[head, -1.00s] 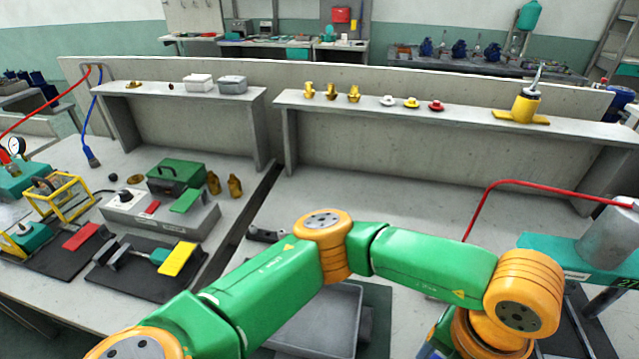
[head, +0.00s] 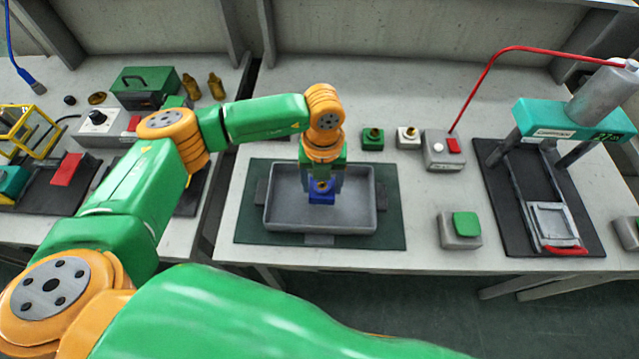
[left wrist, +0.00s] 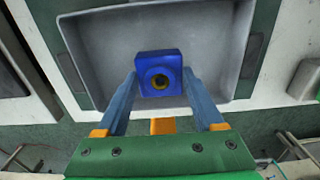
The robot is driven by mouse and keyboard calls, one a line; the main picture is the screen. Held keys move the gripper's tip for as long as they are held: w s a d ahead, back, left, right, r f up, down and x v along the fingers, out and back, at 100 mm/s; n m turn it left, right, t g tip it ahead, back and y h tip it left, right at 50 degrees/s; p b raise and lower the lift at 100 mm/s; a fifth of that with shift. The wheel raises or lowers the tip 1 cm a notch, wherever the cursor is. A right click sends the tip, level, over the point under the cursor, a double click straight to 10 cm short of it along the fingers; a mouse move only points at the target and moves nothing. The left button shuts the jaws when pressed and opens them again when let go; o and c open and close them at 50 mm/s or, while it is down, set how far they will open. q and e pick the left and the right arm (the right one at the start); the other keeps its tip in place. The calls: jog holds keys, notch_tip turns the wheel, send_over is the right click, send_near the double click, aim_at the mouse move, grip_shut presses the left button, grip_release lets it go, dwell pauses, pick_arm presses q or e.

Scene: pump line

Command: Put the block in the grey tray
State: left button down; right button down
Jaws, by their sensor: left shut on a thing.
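The block (head: 321,196) is blue with a brass-ringed dark hole on one face. It also shows in the left wrist view (left wrist: 159,66). My left gripper (head: 322,182) is shut on it, with one finger on each side in the left wrist view (left wrist: 158,85). The grey tray (head: 280,224) lies on a dark green mat, and the block is over its inside. I cannot tell whether the block touches the tray floor. The tray also fills much of the left wrist view (left wrist: 105,65). My right gripper is not in view.
A green block (head: 372,139) and a white block (head: 407,136) stand behind the tray to the right. A grey box with a red switch (head: 443,150) and a green-topped box (head: 461,230) are further right. A teal press (head: 570,118) stands at far right.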

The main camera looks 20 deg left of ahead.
aim_at(322, 186)
pick_arm(q)
jog(key=f, duration=0.2)
jog(key=f+p, duration=0.1)
jog(key=shift+w+a+f, duration=0.1)
jog(key=shift+w+f, duration=0.1)
jog(key=shift+f, duration=0.15)
jog(key=shift+f, duration=0.15)
grip_release()
